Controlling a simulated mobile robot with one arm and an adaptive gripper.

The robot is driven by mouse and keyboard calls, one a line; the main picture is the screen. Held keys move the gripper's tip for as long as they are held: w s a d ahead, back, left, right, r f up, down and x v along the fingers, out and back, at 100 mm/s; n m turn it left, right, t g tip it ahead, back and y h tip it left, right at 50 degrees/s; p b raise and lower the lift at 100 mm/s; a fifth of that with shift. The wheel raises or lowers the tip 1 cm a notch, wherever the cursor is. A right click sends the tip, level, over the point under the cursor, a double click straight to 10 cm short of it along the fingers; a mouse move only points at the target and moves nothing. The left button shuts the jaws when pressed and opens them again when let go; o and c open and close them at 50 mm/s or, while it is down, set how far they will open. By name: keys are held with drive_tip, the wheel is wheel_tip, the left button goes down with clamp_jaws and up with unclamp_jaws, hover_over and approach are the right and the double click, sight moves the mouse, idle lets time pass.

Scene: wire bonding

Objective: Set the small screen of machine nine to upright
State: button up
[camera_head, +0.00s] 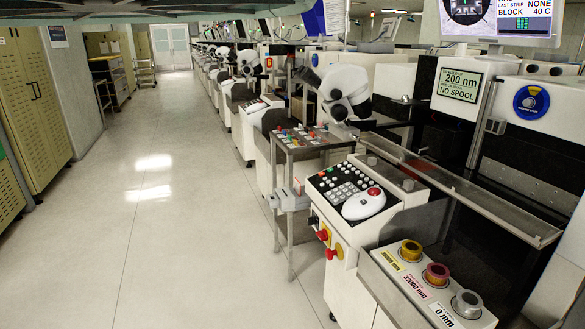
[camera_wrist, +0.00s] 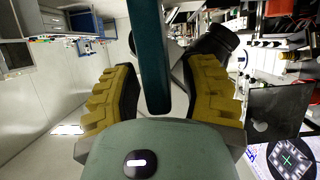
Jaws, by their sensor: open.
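A small screen (camera_head: 460,85) reading "200 nm" and "NO SPOOL" sits on the front of the nearest machine, at the right in the head view. Its top edge slopes down to the right; I cannot tell how much of that is real tilt and how much is perspective. No machine number is readable, so I cannot confirm that this is machine nine.
A larger monitor (camera_head: 500,20) stands above the small screen. Below are a metal rail (camera_head: 480,200), a keypad console (camera_head: 345,190) and several spools, including a gold one (camera_head: 411,250). A small side table (camera_head: 300,140) stands further back. The aisle floor (camera_head: 150,230) on the left is clear.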

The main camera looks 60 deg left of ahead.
drive_tip(key=v, duration=1.1)
drive_tip(key=shift+w+a, duration=0.2)
drive_tip(key=shift+a, duration=0.1)
